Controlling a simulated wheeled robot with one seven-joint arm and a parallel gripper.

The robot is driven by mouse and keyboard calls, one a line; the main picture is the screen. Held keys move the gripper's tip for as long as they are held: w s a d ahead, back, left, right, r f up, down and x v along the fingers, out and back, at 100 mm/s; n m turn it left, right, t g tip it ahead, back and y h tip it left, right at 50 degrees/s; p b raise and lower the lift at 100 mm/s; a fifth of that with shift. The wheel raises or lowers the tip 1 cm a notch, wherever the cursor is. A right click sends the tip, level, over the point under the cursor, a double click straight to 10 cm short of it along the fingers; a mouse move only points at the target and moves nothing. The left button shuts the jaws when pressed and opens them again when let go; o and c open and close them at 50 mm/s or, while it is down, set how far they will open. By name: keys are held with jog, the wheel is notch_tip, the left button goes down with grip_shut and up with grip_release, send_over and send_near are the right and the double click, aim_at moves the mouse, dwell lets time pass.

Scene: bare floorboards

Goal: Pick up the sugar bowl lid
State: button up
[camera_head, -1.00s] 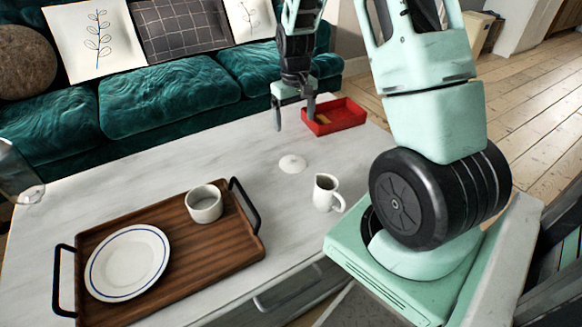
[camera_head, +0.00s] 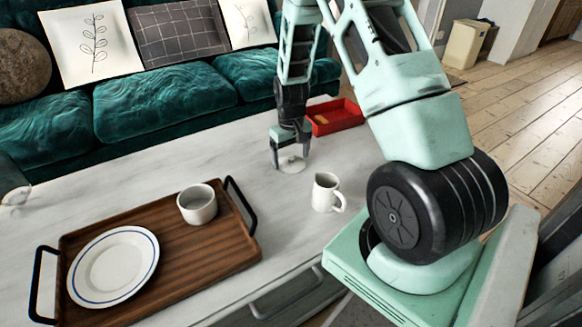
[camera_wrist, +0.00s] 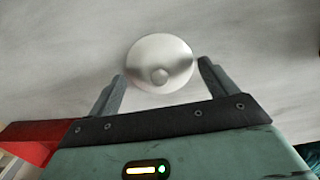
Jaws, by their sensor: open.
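The sugar bowl lid (camera_head: 291,165) is a small white disc with a round knob, lying flat on the pale table (camera_head: 130,170). It also shows in the wrist view (camera_wrist: 160,62), knob toward the camera. My gripper (camera_head: 290,165) is directly above the lid, pointing down. In the wrist view its two fingers (camera_wrist: 161,68) are open, one on each side of the lid's near part. The fingers are not closed on it. I cannot tell the exact height of the fingertips above the table.
A white jug (camera_head: 326,192) stands just right of the lid. A red tray (camera_head: 335,116) lies behind it. A wooden tray (camera_head: 190,262) holds a white bowl (camera_head: 197,204) and a blue-rimmed plate (camera_head: 113,267). A green sofa (camera_head: 165,100) borders the table. The table between lid and wooden tray is clear.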

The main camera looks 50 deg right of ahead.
jog(key=shift+f, duration=0.15)
jog(key=c, duration=1.4)
jog(key=shift+s, duration=0.1)
